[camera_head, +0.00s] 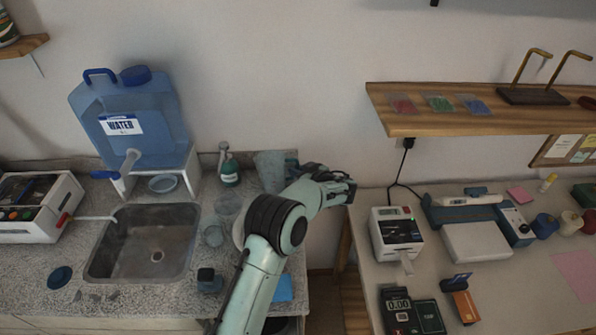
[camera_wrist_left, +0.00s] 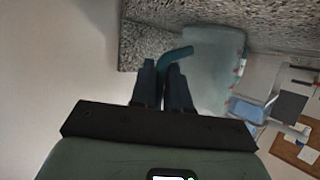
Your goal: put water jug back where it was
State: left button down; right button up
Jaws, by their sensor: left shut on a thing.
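A translucent blue-grey jug (camera_head: 270,171) stands upright at the back right of the granite counter in the head view, close to the wall. My left gripper (camera_head: 303,171) is at its right side, partly covered by my own wrist. In the left wrist view, the left gripper (camera_wrist_left: 164,85) is shut on the teal handle of the jug (camera_wrist_left: 213,65). Whether the jug's base touches the counter is hard to tell. A large blue container labelled WATER (camera_head: 150,145) stands on a white stand at the left. My right gripper is not in view.
A soap bottle (camera_head: 229,167), clear cups (camera_head: 214,235) and a plate lie near my arm. A sink (camera_head: 150,240) is to the left. A gap separates the counter from the right table, which holds a printer-like device (camera_head: 397,235). A wooden shelf (camera_head: 460,120) hangs above.

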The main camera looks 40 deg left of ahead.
pick_arm(q)
jog(key=c, duration=1.1)
grip_release()
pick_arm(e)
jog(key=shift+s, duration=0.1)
pick_arm(q)
jog(key=shift+s+d+r, duration=0.1)
jog(key=shift+d+r, duration=0.1)
jog(key=shift+d, duration=0.3)
jog(key=b+v, duration=0.3)
jog(key=v, duration=0.8)
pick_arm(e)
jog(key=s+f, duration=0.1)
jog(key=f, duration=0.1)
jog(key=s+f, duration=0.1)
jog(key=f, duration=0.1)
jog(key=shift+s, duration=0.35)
pick_arm(q)
jog(key=shift+r, duration=0.15)
